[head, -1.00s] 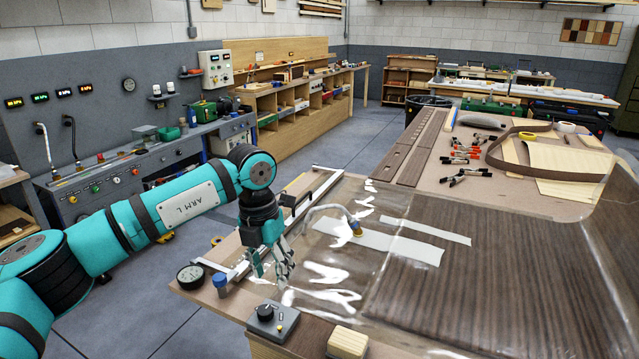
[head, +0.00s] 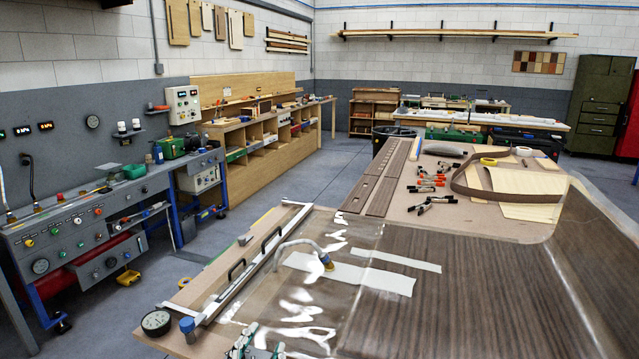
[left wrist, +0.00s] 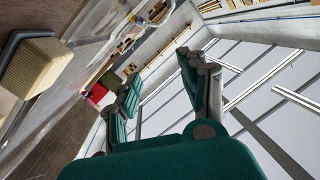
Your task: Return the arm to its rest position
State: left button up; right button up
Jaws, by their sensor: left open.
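My left gripper (head: 262,343) shows only at the bottom edge of the head view, by the near left end of the bagged panel. Its fingers are apart and nothing is between them; the rest of the arm is out of the frame. In the left wrist view, the two green fingers of the left gripper (left wrist: 158,78) are spread, with ceiling beams behind the gap. The clear vacuum bag (head: 350,238) lies over dark veneer (head: 455,290) on the bench. My right gripper is in no view.
A gauge (head: 156,322) and a blue-capped fitting (head: 187,325) stand at the bench's near left corner. A hose (head: 300,243) arches onto the bag. A pale block (left wrist: 38,68) shows in the left wrist view. Clamps (head: 430,190) lie farther back. Open floor (head: 270,185) lies left of the bench.

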pick_arm(q)
jog(key=s+a+f+n+g+y, duration=0.35)
jog(key=s+a+f+g, duration=0.35)
jog(key=s+f, duration=0.55)
jog(key=s+a+f+n+g, duration=0.1)
jog(key=s+a+f+g, duration=0.2)
jog(key=s, duration=0.4)
jog(key=s+a+f+n+g, duration=0.1)
jog(key=s+f+g, duration=0.2)
jog(key=s+f, duration=0.35)
jog(key=s+f+g, duration=0.1)
jog(key=s+f, duration=0.1)
jog(key=f, duration=1.1)
jog(key=s+f+g, duration=0.1)
jog(key=s+f, duration=0.1)
jog(key=f, duration=1.2)
jog(key=s+a+f+g, duration=0.1)
jog(key=s+a+f, duration=0.1)
jog(key=s+f, duration=1.1)
jog(key=shift+s+a+f+m, duration=0.15)
jog(key=shift+s+f+m, duration=0.2)
jog(key=shift+s, duration=0.7)
